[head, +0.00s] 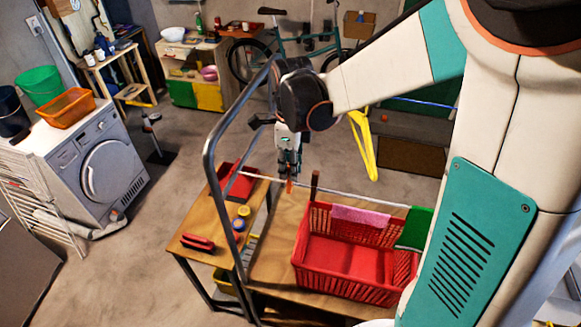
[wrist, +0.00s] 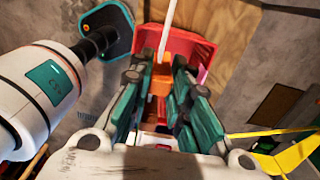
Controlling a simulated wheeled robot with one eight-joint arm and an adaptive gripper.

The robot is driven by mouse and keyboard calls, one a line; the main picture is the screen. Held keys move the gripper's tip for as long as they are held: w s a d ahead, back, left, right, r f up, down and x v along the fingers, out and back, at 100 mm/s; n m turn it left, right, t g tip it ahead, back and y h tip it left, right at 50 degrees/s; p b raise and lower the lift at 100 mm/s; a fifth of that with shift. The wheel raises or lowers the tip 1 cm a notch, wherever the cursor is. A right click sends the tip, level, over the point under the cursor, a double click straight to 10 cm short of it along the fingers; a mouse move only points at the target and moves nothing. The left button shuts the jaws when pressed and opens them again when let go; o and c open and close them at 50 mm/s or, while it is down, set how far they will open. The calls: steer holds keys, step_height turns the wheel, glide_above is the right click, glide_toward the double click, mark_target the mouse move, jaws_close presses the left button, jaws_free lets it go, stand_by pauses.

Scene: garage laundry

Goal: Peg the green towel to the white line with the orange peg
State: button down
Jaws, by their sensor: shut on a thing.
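The white line (head: 340,192) runs above the wooden table, left to right. The green towel (head: 414,230) hangs on the line at the right, above the red basket's right end, partly hidden by my arm. My gripper (head: 289,178) points down at the line, left of the basket. It is shut on the orange peg (head: 289,187), which also shows between the fingers in the wrist view (wrist: 161,80). The white line also shows in the wrist view (wrist: 170,22), running up to the peg. I cannot tell whether the peg grips the line. The peg is well apart from the towel.
A pink cloth (head: 360,217) hangs on the line above the red basket (head: 345,285). A grey metal frame (head: 212,170) rises left of my gripper. A yellow hanger (head: 362,145) hangs behind the line. A red brush (head: 197,243) and jars (head: 241,224) lie left.

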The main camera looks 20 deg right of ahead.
steer(key=shift+r+p, duration=1.3)
steer(key=shift+r, duration=1)
steer(key=shift+s+f, duration=0.1)
steer(key=shift+s, duration=0.05)
